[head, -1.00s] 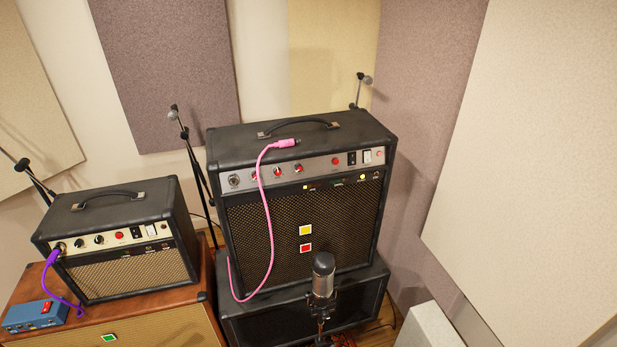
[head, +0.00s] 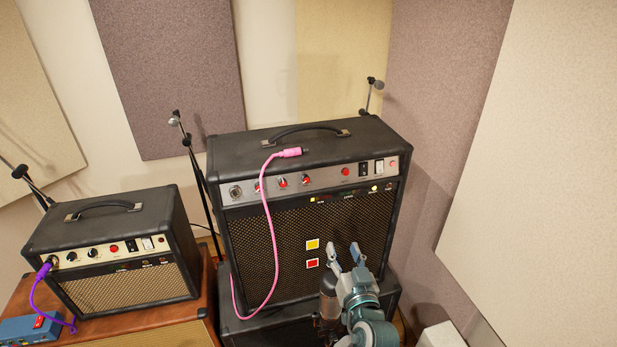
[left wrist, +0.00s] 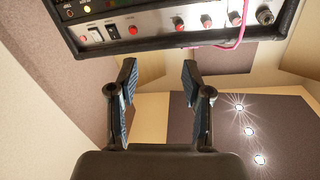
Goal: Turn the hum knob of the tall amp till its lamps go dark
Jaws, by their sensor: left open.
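The tall amp (head: 310,235) stands on a black cabinet, with red-capped knobs (head: 282,182) along its silver panel. Which is the hum knob cannot be read. Below the panel, yellow lamps (head: 375,188) glow. My left gripper (head: 346,252) is in front of the lower grille, below the panel, open and empty. In the left wrist view, the open fingers (left wrist: 157,80) point towards the panel, where knobs (left wrist: 236,18) and switches (left wrist: 112,31) show upside down. The fingers are apart from the knobs. My right gripper is not in view.
A pink cable (head: 268,215) hangs down the tall amp's front, its plug end on top. A microphone (head: 328,295) stands before the grille, partly hidden by my left gripper. A smaller amp (head: 120,250) with a purple cable (head: 38,287) stands left.

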